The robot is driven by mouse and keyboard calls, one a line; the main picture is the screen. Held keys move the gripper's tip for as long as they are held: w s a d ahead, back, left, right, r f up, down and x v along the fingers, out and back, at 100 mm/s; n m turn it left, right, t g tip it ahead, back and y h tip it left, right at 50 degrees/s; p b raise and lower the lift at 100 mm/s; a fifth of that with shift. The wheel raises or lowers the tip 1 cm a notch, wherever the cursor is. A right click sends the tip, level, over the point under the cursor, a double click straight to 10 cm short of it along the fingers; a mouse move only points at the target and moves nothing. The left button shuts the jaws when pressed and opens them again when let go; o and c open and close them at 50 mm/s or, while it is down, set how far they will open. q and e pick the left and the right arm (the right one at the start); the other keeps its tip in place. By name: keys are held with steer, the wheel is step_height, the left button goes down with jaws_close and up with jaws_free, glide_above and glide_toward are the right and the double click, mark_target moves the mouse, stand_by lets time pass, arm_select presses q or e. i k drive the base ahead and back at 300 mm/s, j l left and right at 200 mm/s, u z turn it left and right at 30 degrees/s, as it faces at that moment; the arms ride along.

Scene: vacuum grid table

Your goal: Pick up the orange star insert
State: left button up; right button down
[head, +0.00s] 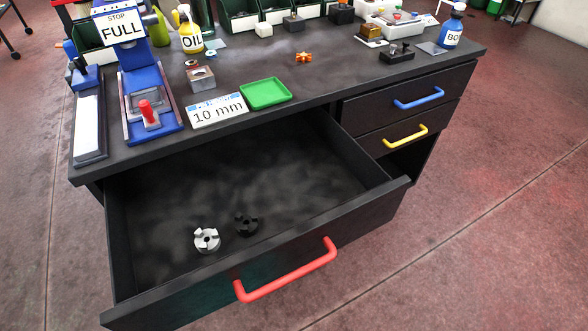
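The orange star insert (304,57) lies on the dark tabletop (300,75), toward the back and right of the middle. It is small, with short lobes, and nothing covers it. Nothing touches it that I can see. Neither of my grippers shows in the head view.
The top drawer with the red handle (287,272) is pulled open; a silver hub (207,240) and a black hub (246,224) lie inside. A green tray (265,93), a "10 mm" sign (217,111) and a blue press (140,70) stand left of the star. Bare tabletop surrounds it.

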mark_target(303, 56)
steer(key=i+l, duration=0.15)
steer(key=l, duration=0.25)
steer(key=i+l+u, duration=0.1)
steer(key=l, duration=0.25)
steer(key=i+l+u, duration=0.1)
steer(key=i+l, duration=0.15)
steer(key=l, duration=0.15)
steer(key=i+l, duration=0.15)
steer(key=l, duration=0.25)
steer(key=i+l+u, duration=0.1)
steer(key=l, duration=0.3)
